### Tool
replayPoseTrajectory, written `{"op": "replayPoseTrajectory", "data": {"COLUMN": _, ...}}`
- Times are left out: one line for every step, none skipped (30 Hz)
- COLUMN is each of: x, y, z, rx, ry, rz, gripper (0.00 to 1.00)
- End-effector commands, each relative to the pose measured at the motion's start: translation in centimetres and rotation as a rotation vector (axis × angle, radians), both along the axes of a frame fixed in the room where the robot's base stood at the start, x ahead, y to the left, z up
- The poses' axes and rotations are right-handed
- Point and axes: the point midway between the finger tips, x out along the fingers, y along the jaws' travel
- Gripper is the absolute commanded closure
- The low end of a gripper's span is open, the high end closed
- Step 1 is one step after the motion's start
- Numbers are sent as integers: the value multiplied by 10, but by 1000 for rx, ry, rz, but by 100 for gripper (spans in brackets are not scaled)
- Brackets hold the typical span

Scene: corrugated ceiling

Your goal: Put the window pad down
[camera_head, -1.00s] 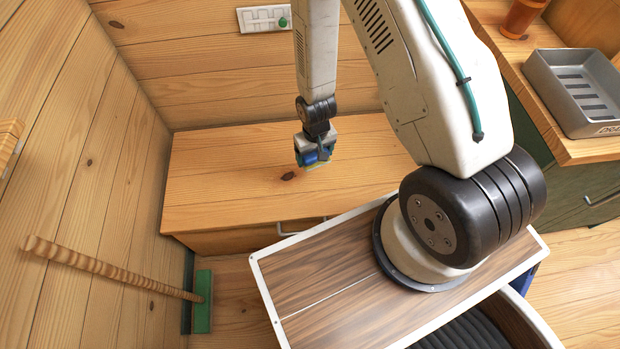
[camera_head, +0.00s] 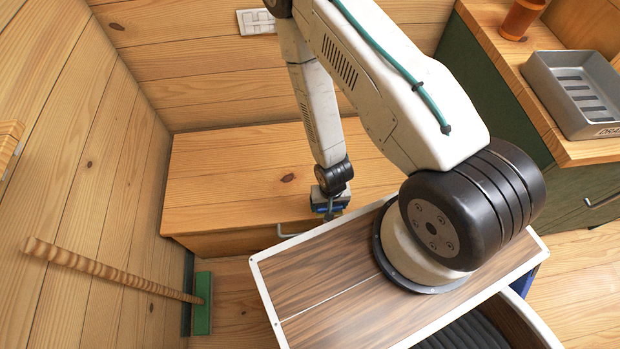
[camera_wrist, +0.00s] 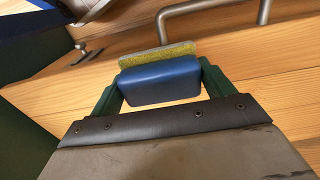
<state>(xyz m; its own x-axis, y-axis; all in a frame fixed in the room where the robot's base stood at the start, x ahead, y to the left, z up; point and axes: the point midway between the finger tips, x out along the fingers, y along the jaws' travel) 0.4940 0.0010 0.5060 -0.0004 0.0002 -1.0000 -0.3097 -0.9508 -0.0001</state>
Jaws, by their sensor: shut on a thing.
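The window pad (camera_wrist: 160,80) is a blue block with a yellow-green scrubbing layer on its far side. In the wrist view it sits between the two green fingers of my gripper (camera_wrist: 160,88), which is shut on it. In the head view my gripper (camera_head: 330,206) hangs near the front edge of the low wooden bench (camera_head: 230,185), and the pad is a small blue patch there, partly hidden. A metal handle (camera_wrist: 215,15) shows just beyond the pad in the wrist view. I cannot tell whether the pad touches anything below.
A green-headed broom (camera_head: 201,305) leans at the left wall. At the right, a counter (camera_head: 565,150) bears a grey tray (camera_head: 575,95) and an orange-brown bottle (camera_head: 522,18). The bench top is otherwise bare. A white wall socket (camera_head: 256,21) is behind the bench.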

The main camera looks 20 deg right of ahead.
Motion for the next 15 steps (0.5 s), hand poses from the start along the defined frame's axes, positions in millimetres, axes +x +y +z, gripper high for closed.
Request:
{"op": "replayPoseTrajectory", "data": {"x": 13, "y": 0, "z": -1, "rx": 1, "ry": -4, "rz": -2, "gripper": 45}}
{"op": "replayPoseTrajectory", "data": {"x": 21, "y": 0, "z": -1, "rx": 1, "ry": -7, "rz": -2, "gripper": 45}}
{"op": "replayPoseTrajectory", "data": {"x": 32, "y": 0, "z": -2, "rx": 1, "ry": -7, "rz": -2, "gripper": 45}}
{"op": "replayPoseTrajectory", "data": {"x": 40, "y": 0, "z": -3, "rx": 1, "ry": -7, "rz": -2, "gripper": 45}}
{"op": "replayPoseTrajectory", "data": {"x": 48, "y": 0, "z": -4, "rx": 1, "ry": -7, "rz": -2, "gripper": 45}}
{"op": "replayPoseTrajectory", "data": {"x": 59, "y": 0, "z": -5, "rx": 1, "ry": -7, "rz": -2, "gripper": 45}}
{"op": "replayPoseTrajectory", "data": {"x": 67, "y": 0, "z": -6, "rx": 0, "ry": -5, "rz": -2, "gripper": 45}}
{"op": "replayPoseTrajectory", "data": {"x": 75, "y": 0, "z": -6, "rx": 0, "ry": -5, "rz": -2, "gripper": 45}}
{"op": "replayPoseTrajectory", "data": {"x": 86, "y": 0, "z": -8, "rx": 0, "ry": -5, "rz": -1, "gripper": 45}}
{"op": "replayPoseTrajectory", "data": {"x": 93, "y": 0, "z": -8, "rx": 0, "ry": -5, "rz": -1, "gripper": 45}}
{"op": "replayPoseTrajectory", "data": {"x": 100, "y": 0, "z": -9, "rx": 1, "ry": -4, "rz": 0, "gripper": 45}}
{"op": "replayPoseTrajectory", "data": {"x": 109, "y": 0, "z": -10, "rx": 1, "ry": -4, "rz": 0, "gripper": 45}}
{"op": "replayPoseTrajectory", "data": {"x": 115, "y": 0, "z": -10, "rx": 0, "ry": -3, "rz": 0, "gripper": 45}}
{"op": "replayPoseTrajectory", "data": {"x": 120, "y": 0, "z": -11, "rx": 0, "ry": -4, "rz": 0, "gripper": 45}}
{"op": "replayPoseTrajectory", "data": {"x": 126, "y": 0, "z": -11, "rx": 0, "ry": -2, "rz": 0, "gripper": 45}}
